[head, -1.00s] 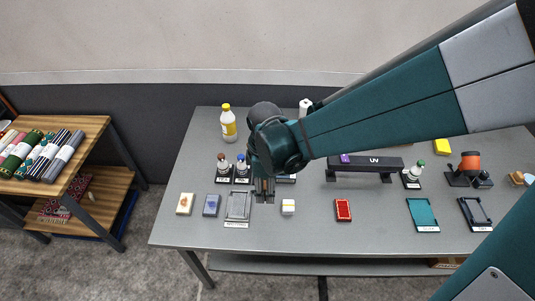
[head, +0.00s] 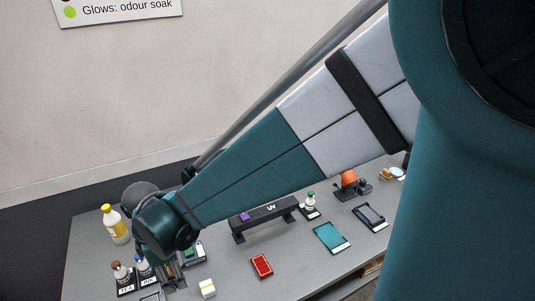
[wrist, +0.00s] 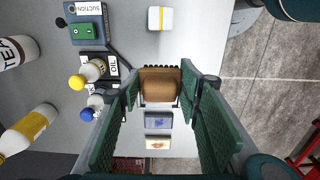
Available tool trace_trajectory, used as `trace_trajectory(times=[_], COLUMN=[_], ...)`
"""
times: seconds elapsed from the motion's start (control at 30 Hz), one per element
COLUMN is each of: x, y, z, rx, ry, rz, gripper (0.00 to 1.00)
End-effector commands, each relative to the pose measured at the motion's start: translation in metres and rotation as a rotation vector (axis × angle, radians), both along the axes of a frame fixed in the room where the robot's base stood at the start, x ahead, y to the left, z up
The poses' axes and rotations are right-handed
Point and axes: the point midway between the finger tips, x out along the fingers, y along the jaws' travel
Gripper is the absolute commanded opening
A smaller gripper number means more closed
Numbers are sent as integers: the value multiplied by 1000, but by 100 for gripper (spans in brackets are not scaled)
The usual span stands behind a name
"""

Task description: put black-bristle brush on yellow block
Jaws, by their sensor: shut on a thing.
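The black-bristle brush (wrist: 160,82) has a brown wooden back, with dark bristles showing at its edges in the wrist view. My gripper (wrist: 158,92) is shut on it, with a green finger on each side. In the head view my gripper (head: 173,276) is low at the front left of the grey table, left of a white block with a yellow band. The brush is hard to make out there. The plain yellow block, seen earlier at the table's back right, is not visible now; my arm covers that area.
The UV stand (head: 264,217) crosses the middle of the table. A red pad (head: 262,266), a teal tray (head: 331,237) and a dark frame (head: 370,217) lie in front of it. Bottles (head: 122,276) stand left of my gripper, with a yellow-capped bottle (head: 116,226) behind.

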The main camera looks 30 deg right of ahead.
Motion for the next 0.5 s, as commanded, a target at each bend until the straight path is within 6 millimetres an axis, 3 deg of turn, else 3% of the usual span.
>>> trace_trajectory(times=[0.5], x=[0], y=[0], z=[108], rx=[0], ry=[0], rz=[0], gripper=[22])
